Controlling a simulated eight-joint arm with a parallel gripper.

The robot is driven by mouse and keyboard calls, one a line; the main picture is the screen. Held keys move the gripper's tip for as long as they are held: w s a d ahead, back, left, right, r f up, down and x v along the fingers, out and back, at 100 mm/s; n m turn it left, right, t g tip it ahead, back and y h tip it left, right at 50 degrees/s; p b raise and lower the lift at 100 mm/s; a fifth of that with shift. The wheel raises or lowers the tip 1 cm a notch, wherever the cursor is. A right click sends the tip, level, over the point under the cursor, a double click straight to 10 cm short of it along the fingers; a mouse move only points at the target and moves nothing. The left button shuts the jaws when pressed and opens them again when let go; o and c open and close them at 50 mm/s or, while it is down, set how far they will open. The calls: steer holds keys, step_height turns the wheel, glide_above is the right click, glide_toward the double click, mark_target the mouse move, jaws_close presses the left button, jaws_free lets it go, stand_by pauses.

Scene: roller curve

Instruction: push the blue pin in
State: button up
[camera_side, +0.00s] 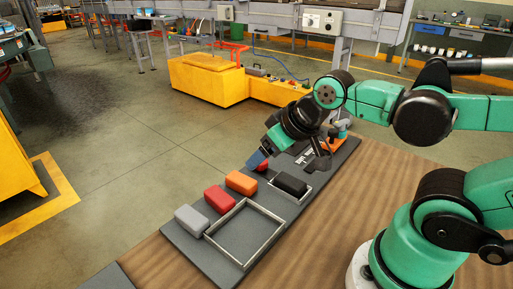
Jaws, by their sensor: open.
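My gripper (288,164) hangs low over the far part of the dark grey board (185,245), tilted, with its fingers spread apart and nothing visible between them. A dark blue piece (257,160) shows at its left finger; I cannot tell whether it is part of the finger or a separate thing. A small pale blue-grey part (342,125) stands by an orange piece (331,145) behind my gripper, partly hidden. I cannot make out for certain which of these is the blue pin, or how deep it sits.
Grey (191,220), red (221,199) and orange (241,183) blocks line the board's left edge. Another red block (262,167) is partly hidden below my gripper. A black block (291,184) lies in a small frame. A larger open frame (270,243) is empty.

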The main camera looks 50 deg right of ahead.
steer(key=shift+w+d+r, duration=0.1)
steer(key=shift+r, duration=0.05)
steer(key=c, duration=0.5)
steer(key=shift+w+d+r+m+g+h, duration=0.3)
steer(key=shift+w+d+r+m+g, duration=0.2)
steer(key=shift+w+d+r+m, duration=0.6)
jaws_close()
steer(key=w+d+r+m+g, duration=0.2)
steer(key=w+d+m+g, duration=0.1)
steer(key=d+m, duration=0.65)
steer(key=w+d+r+m+g, duration=0.2)
steer(key=w+d+m+g, duration=0.3)
steer(key=d, duration=0.7)
steer(key=shift+m+t, duration=0.65)
steer(key=shift+t, duration=0.25)
steer(key=f, duration=0.4)
steer(key=s+f, duration=0.1)
steer(key=f, duration=0.8)
steer(key=shift+s+a+f, duration=0.2)
steer(key=shift+s+f, duration=0.05)
steer(key=shift+f, duration=0.05)
